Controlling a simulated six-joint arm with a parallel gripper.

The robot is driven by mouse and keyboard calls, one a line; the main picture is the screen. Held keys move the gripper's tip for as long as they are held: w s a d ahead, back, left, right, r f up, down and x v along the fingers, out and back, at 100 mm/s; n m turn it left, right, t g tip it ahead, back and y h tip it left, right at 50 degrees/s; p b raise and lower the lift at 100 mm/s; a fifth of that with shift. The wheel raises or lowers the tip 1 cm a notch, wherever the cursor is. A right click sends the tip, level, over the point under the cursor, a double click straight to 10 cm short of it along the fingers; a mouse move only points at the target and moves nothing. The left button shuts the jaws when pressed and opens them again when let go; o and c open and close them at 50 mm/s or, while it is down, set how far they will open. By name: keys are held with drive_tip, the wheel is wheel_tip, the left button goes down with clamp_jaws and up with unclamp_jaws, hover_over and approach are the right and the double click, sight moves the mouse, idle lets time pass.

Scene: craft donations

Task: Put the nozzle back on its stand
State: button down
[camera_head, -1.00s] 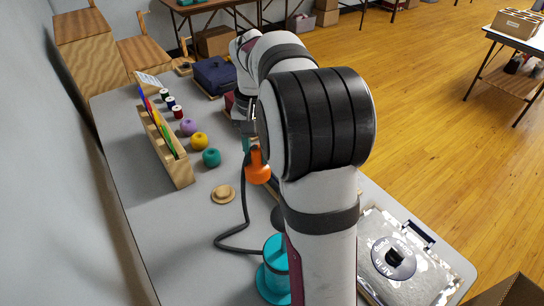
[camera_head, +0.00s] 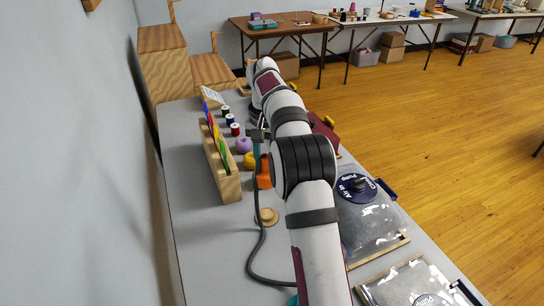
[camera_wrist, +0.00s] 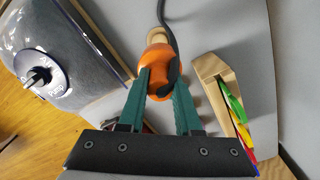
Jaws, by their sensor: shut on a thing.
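My gripper (camera_wrist: 161,88) is shut on the orange nozzle (camera_wrist: 157,59), with one green finger on each side of it. In the head view the nozzle (camera_head: 263,174) hangs below my gripper, partly hidden by my arm. A black hose (camera_head: 254,252) runs from it down to a teal unit (camera_head: 292,300), which shows only at the bottom edge. A small round wooden stand (camera_head: 266,216) with a raised middle is on the grey table, nearer the head camera than the nozzle. It shows partly behind the nozzle in the wrist view (camera_wrist: 157,34).
A wooden rack (camera_head: 222,172) with coloured pieces stands left of the nozzle. A purple ball (camera_head: 244,145), a yellow ball (camera_head: 249,160) and thread spools (camera_head: 234,129) are close by. Clear bags with pump valves (camera_head: 370,229) lie at the right. The table (camera_head: 200,240) is clear at the near left.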

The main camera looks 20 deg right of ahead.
wheel_tip(320, 180, down, 13)
drive_tip(key=shift+r, duration=0.15)
idle(0.9)
drive_tip(key=shift+f, duration=1.3)
drive_tip(key=c, duration=0.5)
unclamp_jaws()
